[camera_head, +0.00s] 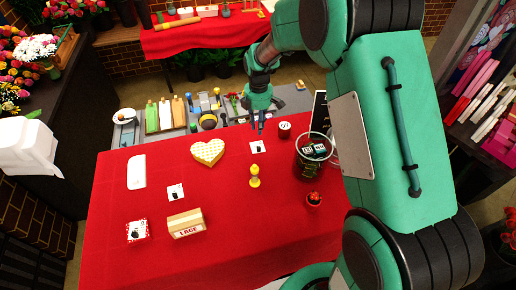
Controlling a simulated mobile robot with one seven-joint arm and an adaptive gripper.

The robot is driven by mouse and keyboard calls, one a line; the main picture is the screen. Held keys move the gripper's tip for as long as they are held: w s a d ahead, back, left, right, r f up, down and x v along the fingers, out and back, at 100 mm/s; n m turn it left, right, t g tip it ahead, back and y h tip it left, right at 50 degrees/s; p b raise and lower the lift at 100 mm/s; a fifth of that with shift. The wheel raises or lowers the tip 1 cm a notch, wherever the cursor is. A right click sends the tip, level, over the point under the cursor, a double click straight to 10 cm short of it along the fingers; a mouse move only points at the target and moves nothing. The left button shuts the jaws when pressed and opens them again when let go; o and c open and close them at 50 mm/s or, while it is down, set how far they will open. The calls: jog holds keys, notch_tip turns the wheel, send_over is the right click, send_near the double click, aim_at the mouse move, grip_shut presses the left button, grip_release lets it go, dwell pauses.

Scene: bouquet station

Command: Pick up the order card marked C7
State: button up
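Three small white cards with dark marks lie on the red tablecloth; the marks are too small to read, so I cannot tell which is C7. One card (258,147) lies near the far edge, one card (175,192) lies left of centre, and a red-bordered card (137,230) lies at the near left. My gripper (259,127) points down near the table's far edge, just beyond the first card and apart from it in the picture. No object shows in it. Its fingers are too small to tell whether they are open.
A heart-shaped box (207,152), a yellow figure-like object (254,176), a LACE box (186,223), a dark tin (285,130), a wire basket (312,150) and a small red-flowered pot (314,200) stand on the red table (235,245). A tool-covered grey bench (290,98) lies behind.

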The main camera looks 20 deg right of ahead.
send_over(259, 147)
jog(key=shift+s+a+f, duration=0.1)
jog(key=shift+f, duration=2.05)
jog(key=shift+s+a+f, duration=0.1)
jog(key=shift+f, duration=2.05)
jog(key=shift+w+d+f, duration=0.1)
jog(key=shift+f, duration=2.45)
jog(key=c, duration=0.5)
